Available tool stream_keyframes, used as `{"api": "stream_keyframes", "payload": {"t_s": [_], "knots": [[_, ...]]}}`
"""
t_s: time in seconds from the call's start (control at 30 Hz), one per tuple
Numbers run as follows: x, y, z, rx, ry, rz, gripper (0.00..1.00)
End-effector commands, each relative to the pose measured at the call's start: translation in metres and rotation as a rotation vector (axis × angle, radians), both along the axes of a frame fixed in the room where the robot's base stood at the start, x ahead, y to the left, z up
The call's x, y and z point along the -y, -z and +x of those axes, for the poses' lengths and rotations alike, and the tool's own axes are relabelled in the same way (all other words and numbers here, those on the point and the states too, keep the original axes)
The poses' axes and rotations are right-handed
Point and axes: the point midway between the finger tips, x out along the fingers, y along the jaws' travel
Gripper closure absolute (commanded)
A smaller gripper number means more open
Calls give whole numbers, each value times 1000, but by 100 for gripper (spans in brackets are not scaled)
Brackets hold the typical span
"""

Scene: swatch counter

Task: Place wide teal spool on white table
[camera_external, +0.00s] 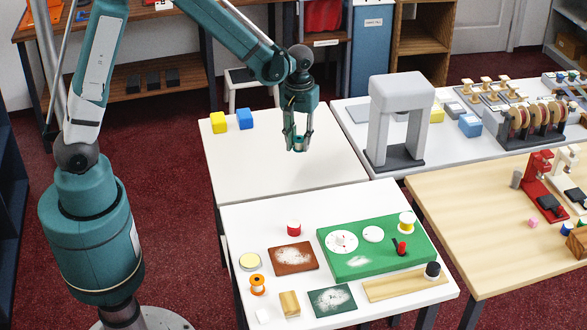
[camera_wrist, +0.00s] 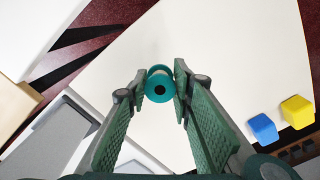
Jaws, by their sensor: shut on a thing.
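My gripper (camera_external: 298,136) points down over the back white table (camera_external: 255,160). It is shut on the wide teal spool (camera_external: 299,145), which sits low between the fingertips. The white table (camera_wrist: 200,45) spreads out behind the spool. I cannot tell for sure whether the spool touches the tabletop.
A yellow block (camera_external: 218,122) and a blue block (camera_external: 245,119) stand at the table's back left. A grey arch (camera_external: 400,112) stands to the right. The nearer white table holds a green board (camera_external: 385,262) and several small items. The tabletop around the spool is clear.

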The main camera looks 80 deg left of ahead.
Motion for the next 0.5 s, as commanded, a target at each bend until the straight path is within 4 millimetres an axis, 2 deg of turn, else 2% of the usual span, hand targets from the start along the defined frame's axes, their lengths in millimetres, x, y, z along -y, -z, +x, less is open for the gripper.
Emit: {"api": "stream_keyframes", "payload": {"t_s": [0.2,0.5], "knots": [[34,4,39,0,295,0,85],[81,11,84,0,677,0,85]]}}
